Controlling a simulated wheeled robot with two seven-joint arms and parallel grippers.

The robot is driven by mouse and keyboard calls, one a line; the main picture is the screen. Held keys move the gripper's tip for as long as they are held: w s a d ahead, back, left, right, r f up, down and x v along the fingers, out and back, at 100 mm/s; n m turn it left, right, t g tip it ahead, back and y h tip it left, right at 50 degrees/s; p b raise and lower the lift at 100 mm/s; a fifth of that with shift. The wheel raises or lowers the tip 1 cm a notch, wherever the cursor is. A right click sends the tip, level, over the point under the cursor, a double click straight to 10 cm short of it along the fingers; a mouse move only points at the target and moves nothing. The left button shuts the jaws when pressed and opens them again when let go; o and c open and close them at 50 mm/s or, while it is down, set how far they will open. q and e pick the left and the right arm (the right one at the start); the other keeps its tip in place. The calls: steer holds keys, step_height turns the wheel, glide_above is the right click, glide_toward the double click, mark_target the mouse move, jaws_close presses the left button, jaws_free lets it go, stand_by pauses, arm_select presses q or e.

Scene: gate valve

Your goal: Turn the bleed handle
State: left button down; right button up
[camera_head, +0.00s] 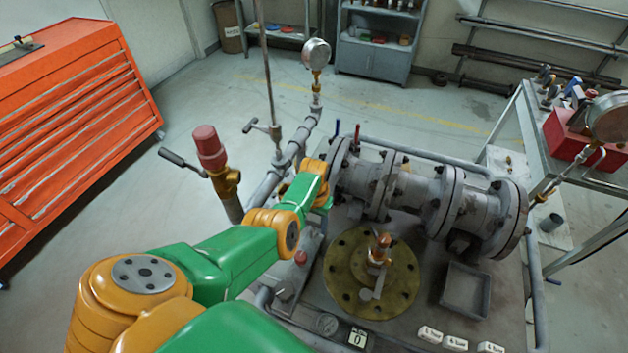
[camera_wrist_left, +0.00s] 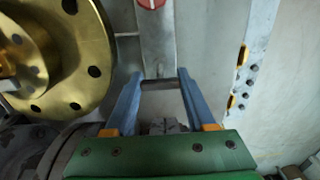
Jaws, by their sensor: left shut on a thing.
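My left arm crosses the head view from the lower left. Its wrist ends beside the grey flanged valve body (camera_head: 385,185), and its fingers are hidden there. In the left wrist view the two blue fingers of my left gripper (camera_wrist_left: 161,80) stand apart, with a short dark bar (camera_wrist_left: 158,85) between their tips. I take this bar for the bleed handle; the gripper is shut on it. What the bar is fixed to is largely hidden. My right gripper is in neither view.
A brass flange (camera_head: 340,285) lies on the bench right of my wrist and shows in the left wrist view (camera_wrist_left: 85,55). A red knob (camera_head: 301,257) is near it. A red-capped brass fitting (camera_head: 209,148) stands left. A grey tray (camera_head: 466,291) is at right.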

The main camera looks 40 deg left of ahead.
mark_target(314, 223)
arm_select(q)
steer(key=shift+w, duration=0.1)
stand_by(0.3)
steer(key=shift+c, duration=1.2)
jaws_free()
steer(key=shift+a+r+b, duration=0.1)
steer(key=shift+r+b, duration=0.2)
steer(key=shift+r, duration=0.25)
step_height(314, 223, up, 6)
steer(key=shift+r, duration=0.1)
